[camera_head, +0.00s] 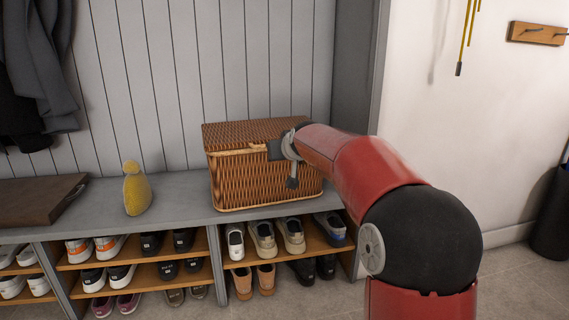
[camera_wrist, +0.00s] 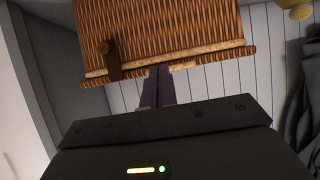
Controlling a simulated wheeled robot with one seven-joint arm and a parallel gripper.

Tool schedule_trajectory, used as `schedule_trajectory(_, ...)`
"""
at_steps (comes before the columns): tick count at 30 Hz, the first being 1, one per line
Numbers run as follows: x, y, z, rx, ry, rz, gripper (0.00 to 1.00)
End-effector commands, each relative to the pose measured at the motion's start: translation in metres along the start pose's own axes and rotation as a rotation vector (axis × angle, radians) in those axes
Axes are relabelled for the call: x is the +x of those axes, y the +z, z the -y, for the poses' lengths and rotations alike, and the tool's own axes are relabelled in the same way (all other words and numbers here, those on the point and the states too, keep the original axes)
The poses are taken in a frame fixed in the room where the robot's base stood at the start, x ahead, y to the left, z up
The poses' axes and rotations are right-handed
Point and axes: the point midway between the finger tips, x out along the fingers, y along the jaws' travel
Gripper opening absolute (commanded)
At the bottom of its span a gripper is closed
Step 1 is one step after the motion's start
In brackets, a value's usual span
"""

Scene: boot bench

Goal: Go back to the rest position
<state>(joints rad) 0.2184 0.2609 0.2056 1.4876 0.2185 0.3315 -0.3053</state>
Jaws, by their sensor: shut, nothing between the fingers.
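A brown wicker basket (camera_head: 230,185) stands on the grey bench (camera_head: 180,200), and its lid (camera_head: 245,133) looks down. It also fills the top of the wrist view (camera_wrist: 190,25), where a dark strap with a round stud (camera_wrist: 112,60) crosses its pale rim. My gripper (camera_head: 272,151) is at the upper front edge of the basket, its fingers small and hard to make out in the head view. In the wrist view my gripper's fingers (camera_wrist: 158,85) are together and empty, their tips close to the basket's rim; I cannot tell whether they touch it.
A yellow rounded object (camera_head: 137,190) and a flat brown case (camera_head: 38,199) are on the bench to the left. Several pairs of shoes (camera_head: 262,240) fill the cubbies below. Dark coats (camera_head: 40,75) hang at upper left.

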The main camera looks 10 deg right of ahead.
Motion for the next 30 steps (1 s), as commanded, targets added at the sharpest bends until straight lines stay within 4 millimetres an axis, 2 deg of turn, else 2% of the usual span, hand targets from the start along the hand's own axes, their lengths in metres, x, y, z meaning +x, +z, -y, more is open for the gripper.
schedule_trajectory(3,-0.008,0.013,-0.001,0.001,0.001,-0.001,0.0)
schedule_trajectory(7,-0.019,0.016,0.003,-0.003,-0.001,0.005,0.0)
schedule_trajectory(10,-0.047,0.02,0.014,-0.016,-0.004,0.042,0.0)
schedule_trajectory(11,-0.06,0.023,0.019,-0.02,-0.006,0.061,0.0)
schedule_trajectory(14,-0.114,0.039,0.034,-0.031,-0.003,0.139,0.0)
schedule_trajectory(15,-0.138,0.05,0.038,-0.033,0.001,0.176,0.0)
schedule_trajectory(17,-0.174,0.069,0.044,-0.03,0.007,0.233,0.0)
schedule_trajectory(21,-0.252,0.121,0.051,-0.008,0.028,0.36,0.0)
schedule_trajectory(24,-0.299,0.162,0.051,0.014,0.042,0.443,0.0)
schedule_trajectory(27,-0.334,0.198,0.051,0.037,0.052,0.509,0.0)
schedule_trajectory(30,-0.355,0.225,0.051,0.053,0.058,0.556,0.0)
